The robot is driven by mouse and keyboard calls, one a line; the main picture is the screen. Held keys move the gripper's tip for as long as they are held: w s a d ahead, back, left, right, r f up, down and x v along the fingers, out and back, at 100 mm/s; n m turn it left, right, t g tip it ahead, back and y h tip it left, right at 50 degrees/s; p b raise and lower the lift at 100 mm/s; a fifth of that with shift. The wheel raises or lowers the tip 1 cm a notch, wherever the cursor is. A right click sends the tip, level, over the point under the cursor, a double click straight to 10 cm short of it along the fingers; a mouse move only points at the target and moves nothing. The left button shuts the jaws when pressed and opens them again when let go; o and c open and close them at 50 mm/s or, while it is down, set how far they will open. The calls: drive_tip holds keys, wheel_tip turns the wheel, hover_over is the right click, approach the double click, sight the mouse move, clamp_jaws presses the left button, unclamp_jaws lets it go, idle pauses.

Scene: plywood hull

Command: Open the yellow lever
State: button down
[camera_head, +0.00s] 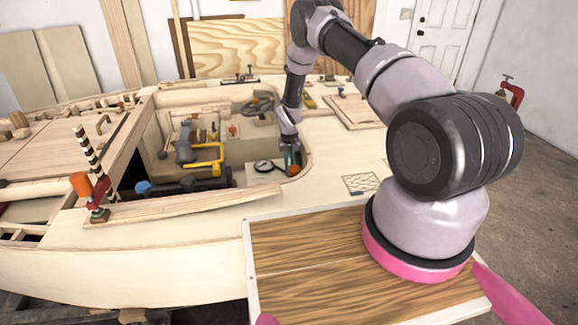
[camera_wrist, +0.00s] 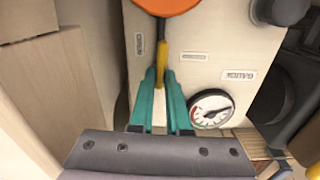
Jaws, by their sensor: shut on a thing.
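The yellow lever (camera_wrist: 162,52) is a thin bar in the wrist view, running down from under an orange round part (camera_wrist: 166,4) over a pale panel (camera_wrist: 205,45). My gripper (camera_wrist: 160,74) has teal fingers closed around the lower end of the lever. In the head view my gripper (camera_head: 291,157) reaches down into the cockpit of the plywood hull, next to the orange part (camera_head: 293,170). The lever itself cannot be made out there, hidden by the fingers or too small.
A round gauge (camera_wrist: 211,108) sits on the panel just right of my fingers; it also shows in the head view (camera_head: 262,166). A dark round knob (camera_wrist: 284,10) is at upper right. Yellow pipes (camera_head: 209,160) lie left of the gauge. A pale wooden wall (camera_wrist: 55,85) stands at left.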

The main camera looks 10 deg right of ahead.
drive_tip(key=shift+n, duration=0.4)
drive_tip(key=c, duration=0.9)
unclamp_jaws()
wheel_tip(320, 180, up, 11)
drive_tip(key=shift+f, duration=0.1)
